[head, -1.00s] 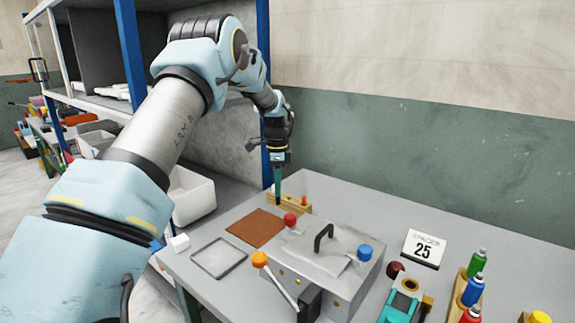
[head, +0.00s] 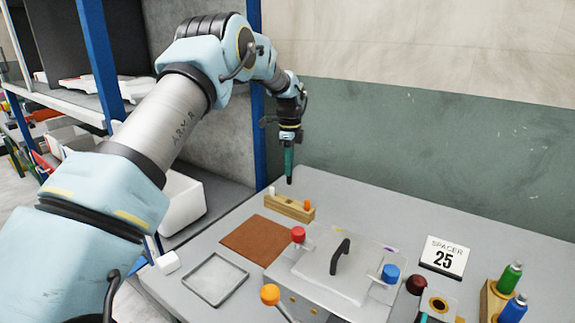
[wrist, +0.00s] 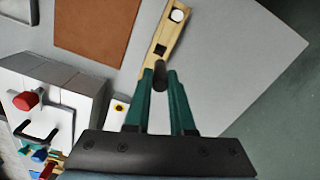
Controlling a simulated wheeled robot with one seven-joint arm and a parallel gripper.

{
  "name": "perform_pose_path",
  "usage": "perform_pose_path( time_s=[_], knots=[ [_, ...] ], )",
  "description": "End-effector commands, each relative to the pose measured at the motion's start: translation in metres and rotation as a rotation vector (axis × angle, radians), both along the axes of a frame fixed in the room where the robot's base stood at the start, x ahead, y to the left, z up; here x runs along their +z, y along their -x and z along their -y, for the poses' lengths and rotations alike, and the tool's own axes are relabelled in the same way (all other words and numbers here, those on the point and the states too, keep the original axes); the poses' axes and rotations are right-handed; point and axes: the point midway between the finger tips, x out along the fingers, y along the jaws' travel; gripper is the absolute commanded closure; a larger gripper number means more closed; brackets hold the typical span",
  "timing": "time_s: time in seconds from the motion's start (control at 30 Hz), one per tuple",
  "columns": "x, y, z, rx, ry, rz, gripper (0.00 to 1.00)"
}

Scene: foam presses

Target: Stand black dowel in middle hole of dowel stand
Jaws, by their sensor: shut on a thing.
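The dowel stand (head: 289,209) is a wooden block on the grey table, near its far left edge. A white dowel (head: 271,191) stands in its left end and an orange dowel (head: 307,204) in its right end. In the wrist view, the middle hole shows as a dark square on the stand (wrist: 169,32). My gripper (head: 289,168), with green fingers, is shut on the black dowel (wrist: 160,77). The dowel points down, its dark tip just below the fingertips. It appears above and behind the stand, apart from it. The orange dowel is not visible in the wrist view.
A brown mat (head: 258,240) and a grey tray (head: 215,279) lie in front of the stand. A grey press (head: 330,275) with a black handle and coloured knobs stands front right. The table behind the stand is clear.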

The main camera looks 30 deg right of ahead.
Motion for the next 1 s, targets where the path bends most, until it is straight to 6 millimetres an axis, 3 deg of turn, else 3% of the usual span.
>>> perform_pose_path(
  time_s=[0.27, 1.0],
  knots=[
    [0.002, -0.001, -0.001, 0.003, 0.001, 0.000, 1.00],
    [-0.056, -0.001, -0.001, 0.003, 0.000, 0.000, 1.00]
  ],
)
